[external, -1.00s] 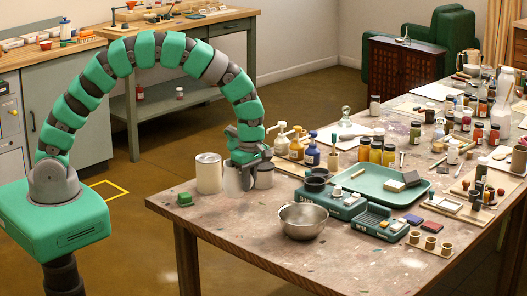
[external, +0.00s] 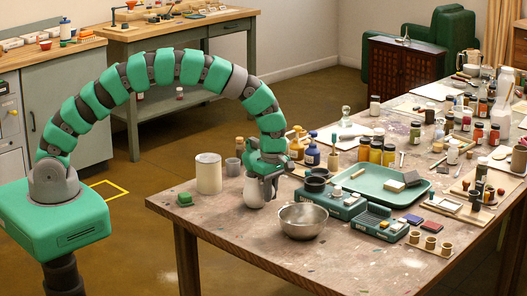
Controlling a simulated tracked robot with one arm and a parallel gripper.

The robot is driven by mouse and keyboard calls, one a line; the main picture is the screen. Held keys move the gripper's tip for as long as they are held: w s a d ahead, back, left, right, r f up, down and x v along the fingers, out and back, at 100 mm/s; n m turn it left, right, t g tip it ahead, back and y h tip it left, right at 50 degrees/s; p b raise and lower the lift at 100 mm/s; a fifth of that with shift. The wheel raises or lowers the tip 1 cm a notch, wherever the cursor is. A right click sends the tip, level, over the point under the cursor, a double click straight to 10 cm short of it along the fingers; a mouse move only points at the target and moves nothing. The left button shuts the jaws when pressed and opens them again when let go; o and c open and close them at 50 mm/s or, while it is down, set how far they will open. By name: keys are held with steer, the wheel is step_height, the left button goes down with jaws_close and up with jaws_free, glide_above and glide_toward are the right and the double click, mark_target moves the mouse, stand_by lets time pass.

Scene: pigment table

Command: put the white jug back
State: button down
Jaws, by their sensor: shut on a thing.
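The white jug (external: 254,193) is at the near left part of the work table (external: 215,222). Its upper part is hidden by my gripper (external: 265,175), which is shut on it from above. I cannot tell whether the jug's base touches the table or hangs just above it. The jug looks roughly upright. It is to the right of a white can and to the left of a steel bowl.
The steel bowl (external: 303,220) and a green tray (external: 367,184) are to the right. A green block (external: 185,199) lies near the left edge. The front left tabletop is clear.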

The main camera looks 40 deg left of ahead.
steer(key=shift+f, duration=0.15)
steer(key=c, duration=1.5)
jaws_free()
steer(key=r, duration=1.2)
steer(key=shift+d, duration=0.3)
steer(key=shift+r, duration=0.1)
steer(key=w+a+r+m+t+h, duration=0.1)
steer(key=w+a+r+m+t, duration=0.15)
steer(key=a+r, duration=0.6)
steer(key=w+a+r+m+t+h, duration=0.1)
steer(key=w+a+r+m+t, duration=0.3)
steer(key=r, duration=0.8)
steer(key=a+r+m+t, duration=0.1)
steer(key=a+r+m, duration=0.1)
steer(key=a+r, duration=0.7)
steer(key=s+a+r+m+t, duration=0.2)
steer(key=s+a+r+m, duration=0.1)
steer(key=r, duration=0.5)
steer(key=s+a+r+m+t+y, duration=0.1)
steer(key=s+a+r+m+t, duration=0.2)
steer(key=s+a+r, duration=0.3)
steer(key=s+a+r+m+t, duration=0.3)
steer(key=s+a+r, duration=0.2)
steer(key=a+r, duration=0.3)
steer(key=shift+a+r+m, duration=0.2)
steer(key=shift+r+m, duration=0.05)
steer(key=shift+r, duration=1.65)
